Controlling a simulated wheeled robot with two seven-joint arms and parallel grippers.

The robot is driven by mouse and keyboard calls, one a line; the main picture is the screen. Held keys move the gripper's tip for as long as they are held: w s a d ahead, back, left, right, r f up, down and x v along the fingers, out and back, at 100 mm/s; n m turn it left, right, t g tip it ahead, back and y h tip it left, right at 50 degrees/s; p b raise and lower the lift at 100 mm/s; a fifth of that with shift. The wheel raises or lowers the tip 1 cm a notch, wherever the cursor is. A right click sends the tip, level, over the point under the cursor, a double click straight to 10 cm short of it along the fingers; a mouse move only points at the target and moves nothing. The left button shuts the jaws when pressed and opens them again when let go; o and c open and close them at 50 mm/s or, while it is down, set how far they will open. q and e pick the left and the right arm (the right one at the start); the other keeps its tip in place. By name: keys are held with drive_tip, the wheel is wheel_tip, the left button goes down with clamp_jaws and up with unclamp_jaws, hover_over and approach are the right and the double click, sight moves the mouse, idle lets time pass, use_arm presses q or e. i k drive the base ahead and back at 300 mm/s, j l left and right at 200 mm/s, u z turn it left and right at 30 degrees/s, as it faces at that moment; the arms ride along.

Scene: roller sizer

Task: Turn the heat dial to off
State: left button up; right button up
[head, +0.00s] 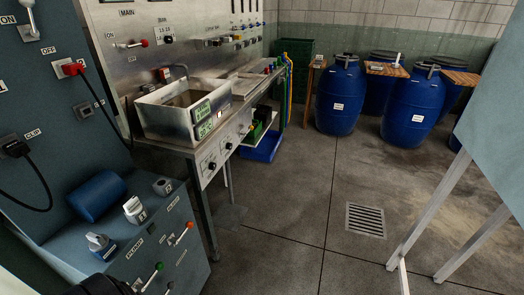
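I cannot tell which control is the heat dial; the labels are too small to read. Neither gripper can be made out. A dark shape at the bottom left edge is cut off and unclear.
A steel basin (165,118) with green displays (203,119) stands on the bench. Blue barrels (340,95) stand at the back. A pale-legged panel (495,130) is at right. The middle floor is clear.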

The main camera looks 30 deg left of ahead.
sight(212, 165)
drive_tip(key=i+u, duration=0.2)
drive_tip(key=i, duration=0.35)
drive_tip(key=i+l+u, duration=0.15)
drive_tip(key=i, duration=0.35)
drive_tip(key=i+l+u, duration=0.2)
drive_tip(key=i, duration=0.3)
drive_tip(key=l, duration=0.05)
